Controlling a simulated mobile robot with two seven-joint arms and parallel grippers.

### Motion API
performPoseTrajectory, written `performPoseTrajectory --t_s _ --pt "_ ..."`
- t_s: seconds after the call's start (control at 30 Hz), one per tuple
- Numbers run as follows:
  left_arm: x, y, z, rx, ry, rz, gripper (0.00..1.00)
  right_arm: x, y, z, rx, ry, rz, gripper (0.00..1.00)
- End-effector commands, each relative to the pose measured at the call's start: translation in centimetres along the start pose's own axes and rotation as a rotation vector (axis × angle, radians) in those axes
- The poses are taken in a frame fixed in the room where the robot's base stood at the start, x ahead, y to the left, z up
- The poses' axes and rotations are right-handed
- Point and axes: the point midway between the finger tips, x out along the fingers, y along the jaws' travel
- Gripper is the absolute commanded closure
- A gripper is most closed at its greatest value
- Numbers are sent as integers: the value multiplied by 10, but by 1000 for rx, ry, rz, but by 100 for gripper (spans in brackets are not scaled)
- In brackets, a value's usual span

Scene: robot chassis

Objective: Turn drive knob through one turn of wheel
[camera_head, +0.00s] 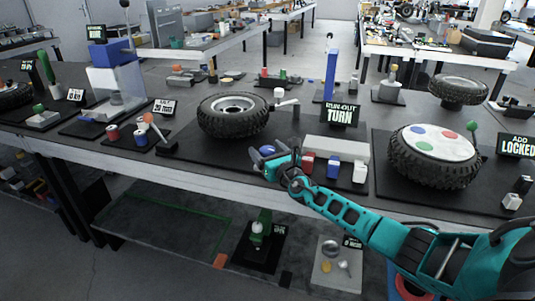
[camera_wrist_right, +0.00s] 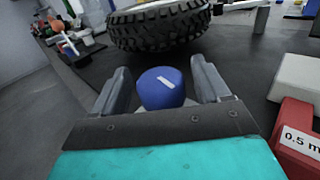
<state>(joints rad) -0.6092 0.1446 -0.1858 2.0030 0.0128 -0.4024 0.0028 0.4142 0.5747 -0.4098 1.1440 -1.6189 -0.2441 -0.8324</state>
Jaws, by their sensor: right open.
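A blue drive knob (camera_wrist_right: 161,88) with a white mark on top stands between the two spread fingers of my right gripper (camera_wrist_right: 162,85) in the wrist view. I see a gap on each side of the knob. In the head view the blue knob (camera_head: 267,150) shows just behind my right gripper (camera_head: 264,157), partly hidden by it. The wheel (camera_head: 232,115) with a dark treaded tyre lies flat behind the knob; its tyre also fills the top of the wrist view (camera_wrist_right: 160,28). A sign (camera_head: 340,116) reading "RUN-OUT TURN" stands to its right. My left gripper is not in view.
Red, blue and white blocks (camera_head: 333,168) stand right of my gripper, before a pale bar (camera_head: 337,148). A red block marked "0.5 m" (camera_wrist_right: 297,138) is close on the right. Another wheel (camera_head: 435,155) with a coloured-spot disc lies further right. Dark mat is bare left of the gripper.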

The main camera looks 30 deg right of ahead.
Motion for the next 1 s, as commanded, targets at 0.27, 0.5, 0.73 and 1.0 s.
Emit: performPoseTrajectory --t_s 0.27,0.5,0.73,1.0 --pt "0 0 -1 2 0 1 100 0 0 0 0 1 0 27" --pt "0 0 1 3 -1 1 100 0 0 0 0 0 0 50" --pt "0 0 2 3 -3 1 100 0 0 0 0 0 0 72" --pt "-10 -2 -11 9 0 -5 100 1 1 6 5 0 -65 75"
